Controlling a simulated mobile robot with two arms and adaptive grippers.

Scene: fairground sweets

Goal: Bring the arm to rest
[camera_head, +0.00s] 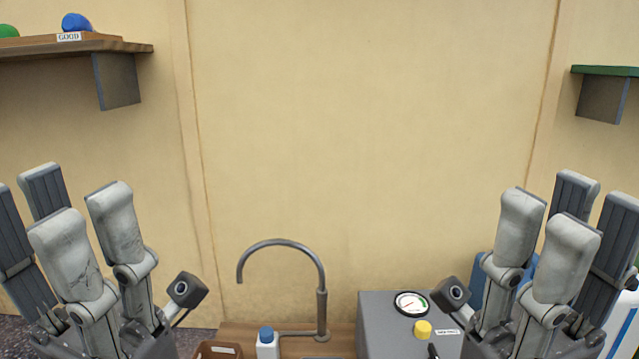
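My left gripper (66,215) is at the lower left of the head view, its fingers pointing up. My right gripper (560,215) stands much the same way at the lower right. The fingers of both are spread apart, with nothing seen between them. Both are held up in front of the wall, well apart from each other. The arms behind them are mostly outside the picture.
Between the grippers are a curved tap (322,305), a blue-capped white bottle (267,346), a brown tray (202,350) and a grey machine (380,325) with a dial and yellow knob. Shelves (130,47) (605,70) are at the upper sides. The middle wall is clear.

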